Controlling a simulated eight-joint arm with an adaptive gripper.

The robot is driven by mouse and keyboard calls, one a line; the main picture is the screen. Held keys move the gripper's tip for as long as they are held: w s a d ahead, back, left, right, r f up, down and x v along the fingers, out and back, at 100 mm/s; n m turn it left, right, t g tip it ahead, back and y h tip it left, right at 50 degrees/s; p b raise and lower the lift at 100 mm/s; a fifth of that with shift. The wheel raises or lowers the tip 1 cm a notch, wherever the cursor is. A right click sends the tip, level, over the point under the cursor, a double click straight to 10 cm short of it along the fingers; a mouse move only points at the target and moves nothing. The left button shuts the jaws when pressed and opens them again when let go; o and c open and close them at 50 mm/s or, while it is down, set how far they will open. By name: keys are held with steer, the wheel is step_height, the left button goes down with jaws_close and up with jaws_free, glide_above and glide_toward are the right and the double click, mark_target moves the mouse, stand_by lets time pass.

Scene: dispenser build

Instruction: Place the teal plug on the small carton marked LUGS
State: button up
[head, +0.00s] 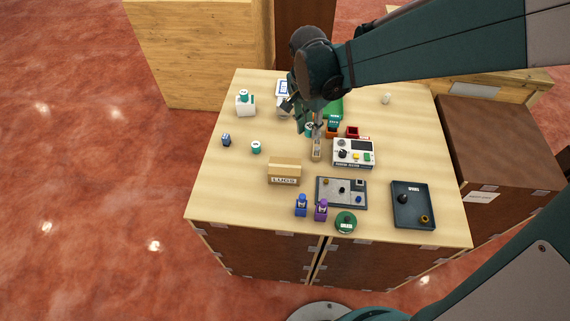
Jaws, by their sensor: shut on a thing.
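The small carton marked LUGS (284,172) is tan and stands on the table left of centre, its lettering facing the front edge. My gripper (307,126) is above the table, behind the carton and a little to its right. It is shut on a small teal thing (309,128), which looks like the teal plug. The fingers and wrist hide much of it. The top of the carton looks bare.
A white control box (353,153) and a tan upright piece (316,149) stand near the gripper. A grey parts board (341,192), blue figure (301,205), purple figure (321,209) and dark tray (413,205) lie in front. A teal-topped jar (255,147) stands left.

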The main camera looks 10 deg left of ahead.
steer(key=n, duration=0.2)
glide_above(286, 165)
steer(key=shift+s+a+r, duration=0.2)
steer(key=shift+r, duration=0.25)
steer(key=shift+f, duration=2.9)
steer(key=shift+f, duration=0.1)
steer(key=shift+f, duration=2)
steer(key=shift+f, duration=0.15)
steer(key=o, duration=0.9)
